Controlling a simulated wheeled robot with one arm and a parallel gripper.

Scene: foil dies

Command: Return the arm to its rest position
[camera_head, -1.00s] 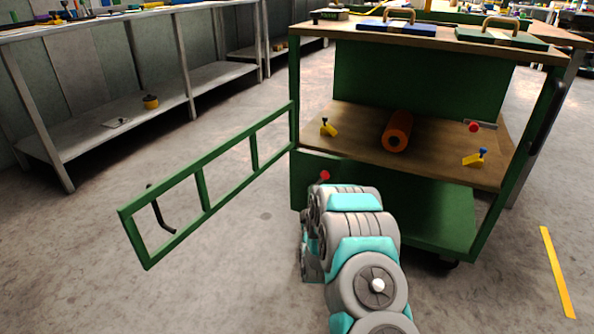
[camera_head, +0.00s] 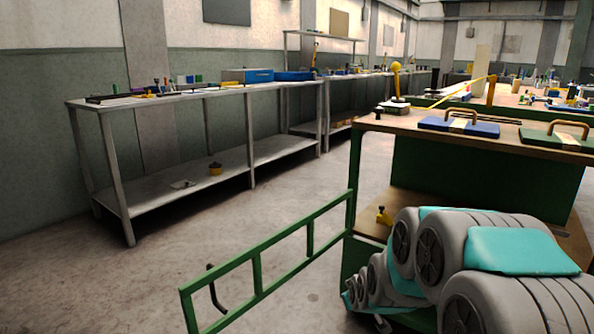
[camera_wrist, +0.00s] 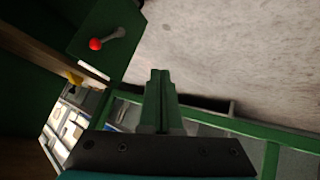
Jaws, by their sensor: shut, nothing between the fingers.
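My arm (camera_head: 480,250) shows large in the head view, with grey and teal links bent in front of the green cart. It covers most of the cart's middle shelf. My gripper (camera_wrist: 160,75) shows in the wrist view with its two fingers together and nothing between them. Its fingers point toward the grey floor beside green cart parts. In the head view the arm's far end is low in front of the cart, and the fingers cannot be made out there.
The green cart (camera_head: 460,180) carries a blue die (camera_head: 458,127) and a green die (camera_head: 557,140) on top. Its green gate (camera_head: 282,258) stands swung out to the left. A red-knobbed lever (camera_wrist: 97,44) is close to my gripper. A grey workbench (camera_head: 190,95) stands at left; floor between is clear.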

